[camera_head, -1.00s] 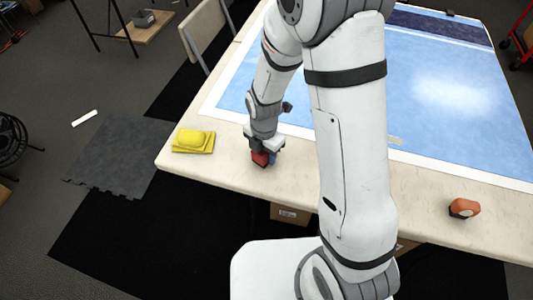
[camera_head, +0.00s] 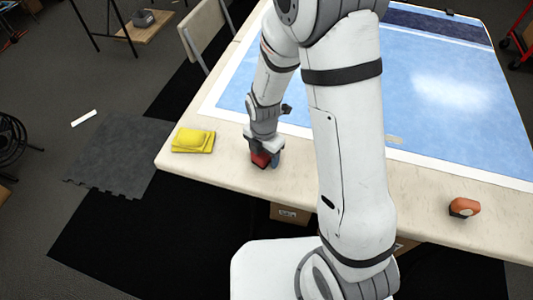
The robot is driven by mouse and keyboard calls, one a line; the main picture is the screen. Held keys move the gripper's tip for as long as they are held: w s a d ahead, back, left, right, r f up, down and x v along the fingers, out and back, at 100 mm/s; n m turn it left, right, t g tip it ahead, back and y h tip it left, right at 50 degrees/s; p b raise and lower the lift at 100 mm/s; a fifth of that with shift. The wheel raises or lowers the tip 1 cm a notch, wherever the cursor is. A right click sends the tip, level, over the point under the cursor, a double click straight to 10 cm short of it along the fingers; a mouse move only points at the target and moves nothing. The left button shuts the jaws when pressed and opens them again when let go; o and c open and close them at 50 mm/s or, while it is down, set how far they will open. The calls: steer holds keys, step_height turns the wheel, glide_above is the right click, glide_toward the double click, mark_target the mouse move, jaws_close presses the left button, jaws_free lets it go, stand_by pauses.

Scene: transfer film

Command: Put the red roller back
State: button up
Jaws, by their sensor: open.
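The red roller (camera_head: 260,159) is a small red block-like thing on the pale table top, near its front left edge. My gripper (camera_head: 264,154) is right above it, pointing down, with its fingers at the roller. The fingers are open, and the roller is partly hidden by them. A small blue-grey part (camera_head: 277,158) shows just to the right of the red one; I cannot tell whether it belongs to the roller or to a finger.
A yellow folded cloth (camera_head: 193,140) lies left of my gripper. An orange and dark object (camera_head: 464,207) sits near the table's front right. A large blue printed sheet (camera_head: 430,90) covers much of the table (camera_head: 228,174). My arm hides the table's middle.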

step_height(320, 180, up, 12)
steer(key=shift+f+p, duration=0.2)
steer(key=shift+p, duration=0.1)
steer(key=shift+r, duration=0.3)
steer(key=shift+d+r+m, duration=0.2)
steer(key=shift+m, duration=0.1)
steer(key=s+d+r+m+t, duration=0.1)
steer(key=s+d+r+m, duration=0.5)
steer(key=m, duration=0.7)
steer(key=s+d+r+m+t, duration=0.1)
steer(key=s+d+r+m, duration=0.5)
steer(key=m, duration=0.8)
steer(key=shift+s+d+t, duration=0.2)
steer(key=shift+d+t, duration=0.1)
steer(key=shift+d, duration=0.05)
steer(key=shift+r, duration=0.2)
steer(key=shift+w, duration=0.1)
